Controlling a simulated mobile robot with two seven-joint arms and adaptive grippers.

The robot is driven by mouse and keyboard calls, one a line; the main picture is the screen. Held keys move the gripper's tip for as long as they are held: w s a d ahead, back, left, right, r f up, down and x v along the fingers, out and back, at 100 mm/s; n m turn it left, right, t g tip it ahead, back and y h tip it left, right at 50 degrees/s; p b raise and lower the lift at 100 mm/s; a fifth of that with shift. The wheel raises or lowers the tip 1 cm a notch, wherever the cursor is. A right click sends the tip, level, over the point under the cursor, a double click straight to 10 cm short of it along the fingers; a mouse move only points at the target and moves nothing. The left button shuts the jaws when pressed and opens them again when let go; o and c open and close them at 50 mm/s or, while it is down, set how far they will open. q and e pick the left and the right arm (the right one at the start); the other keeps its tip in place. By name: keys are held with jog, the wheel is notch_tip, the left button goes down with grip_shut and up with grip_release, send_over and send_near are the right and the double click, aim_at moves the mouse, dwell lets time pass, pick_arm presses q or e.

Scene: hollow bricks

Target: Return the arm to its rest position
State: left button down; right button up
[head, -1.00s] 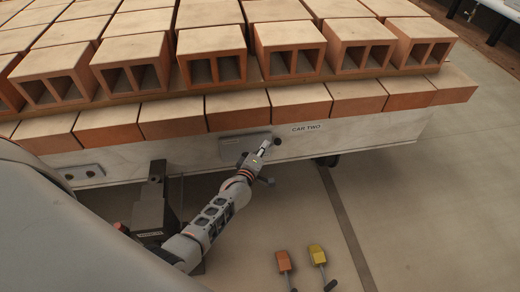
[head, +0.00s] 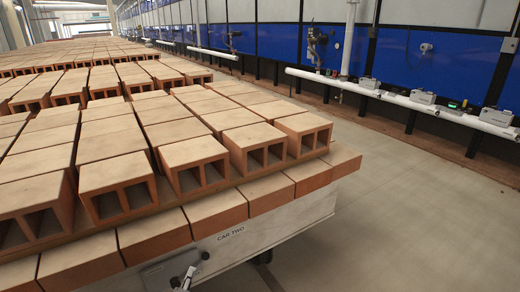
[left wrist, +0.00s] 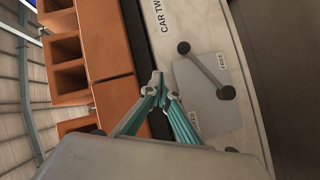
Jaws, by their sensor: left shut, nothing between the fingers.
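My left gripper (head: 188,278) shows at the bottom edge of the head view, in front of the brick car's side, with most of the arm cut off. In the left wrist view its teal fingers (left wrist: 158,84) are together at the tips, with nothing between them. Beside them a grey plate (left wrist: 210,105) on the car's side carries a dark lever (left wrist: 205,70) with round knobs. One plate label reads FREE; another is partly hidden. The fingers appear apart from the lever. The plate also shows in the head view (head: 157,274). My right gripper is not in view.
Hollow orange bricks (head: 115,187) cover the car in rows; the nearest overhang its pale side, marked CAR TWO (head: 290,232). Open floor (head: 420,225) lies to the right. A blue wall (head: 440,65) with a white pipe (head: 400,97) and grey boxes runs behind.

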pick_arm(q)
jog(key=s+d+r+m+g+h+p, duration=0.1)
jog(key=s+d+r+m+p, duration=0.1)
jog(key=s+m, duration=0.4)
jog(key=s+d+r+m+g+h+p, duration=0.1)
jog(key=s+m, duration=0.5)
jog(key=s, duration=1)
jog(key=s+d+r+m+g+h+p, duration=0.1)
jog(key=s+d+r+m+g+p, duration=0.2)
jog(key=s, duration=0.8)
jog(key=d+m+p, duration=0.1)
jog(key=d+m, duration=0.1)
jog(key=m, duration=0.1)
jog(key=shift+s+d+m+h, duration=0.3)
jog(key=shift+m, duration=0.1)
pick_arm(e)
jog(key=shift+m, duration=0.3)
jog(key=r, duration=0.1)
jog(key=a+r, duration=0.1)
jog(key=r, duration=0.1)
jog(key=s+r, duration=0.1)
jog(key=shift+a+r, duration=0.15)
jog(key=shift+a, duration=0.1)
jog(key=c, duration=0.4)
pick_arm(q)
jog(key=shift+s+a, duration=0.1)
jog(key=shift+a, duration=0.05)
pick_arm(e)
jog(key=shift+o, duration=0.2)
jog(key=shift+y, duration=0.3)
